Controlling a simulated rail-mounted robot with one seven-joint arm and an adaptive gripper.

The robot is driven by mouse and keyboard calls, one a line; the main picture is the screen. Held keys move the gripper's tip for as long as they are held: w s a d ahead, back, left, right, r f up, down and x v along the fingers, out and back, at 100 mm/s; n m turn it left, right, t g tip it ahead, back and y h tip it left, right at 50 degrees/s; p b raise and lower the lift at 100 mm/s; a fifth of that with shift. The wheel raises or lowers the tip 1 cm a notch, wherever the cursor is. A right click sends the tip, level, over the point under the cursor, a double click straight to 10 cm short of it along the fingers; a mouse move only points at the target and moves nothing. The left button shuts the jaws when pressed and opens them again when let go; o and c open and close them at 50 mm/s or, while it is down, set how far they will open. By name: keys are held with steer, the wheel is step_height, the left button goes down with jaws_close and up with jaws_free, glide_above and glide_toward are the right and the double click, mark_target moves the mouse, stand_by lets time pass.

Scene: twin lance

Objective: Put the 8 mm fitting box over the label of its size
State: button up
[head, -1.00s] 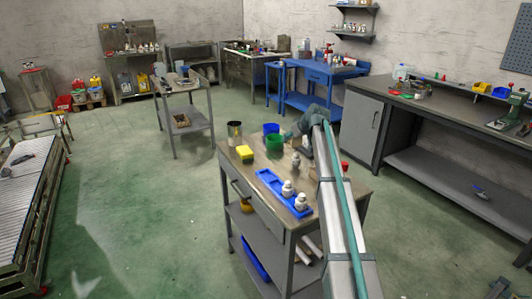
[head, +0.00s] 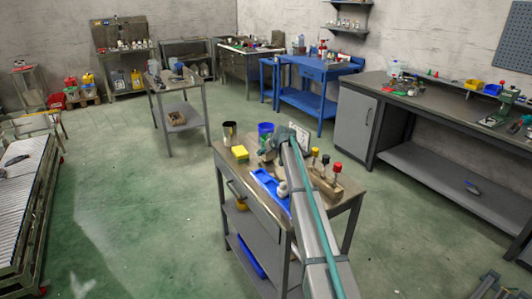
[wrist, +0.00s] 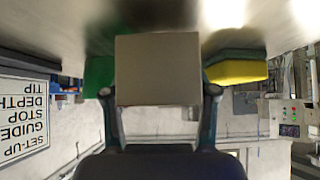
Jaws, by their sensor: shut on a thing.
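In the wrist view my gripper (wrist: 158,92) is shut on a plain beige-grey box (wrist: 157,70), with a finger at each side of it. No size mark can be read on the box face that shows. In the head view my arm reaches over the cart top (head: 343,194), and its end is low among the things there; the held box cannot be made out. No 8 mm label can be made out in either view. A white sign (head: 299,135) stands behind my arm; a sign with set-up guide text (wrist: 22,118) is upside down in the wrist view.
A yellow block (head: 240,152), a dark cup (head: 229,133) and a blue cup (head: 265,130) stand left of my arm. A blue tray (head: 266,182) is partly hidden under it. A block with coloured knobs (head: 325,182) is close on its right. A green thing (wrist: 98,75) is near the held box.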

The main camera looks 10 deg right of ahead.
steer(key=shift+f, duration=0.5)
steer(key=shift+f, duration=0.1)
steer(key=o, duration=1.3)
steer(key=shift+s+r, duration=0.15)
steer(key=shift+r, duration=0.05)
steer(key=b+v, duration=0.2)
steer(key=v, duration=0.9)
steer(key=shift+f, duration=0.1)
steer(key=shift+o, duration=0.3)
steer(key=shift+s+d+r, duration=0.15)
steer(key=shift+s+r, duration=0.05)
steer(key=shift+r, duration=0.2)
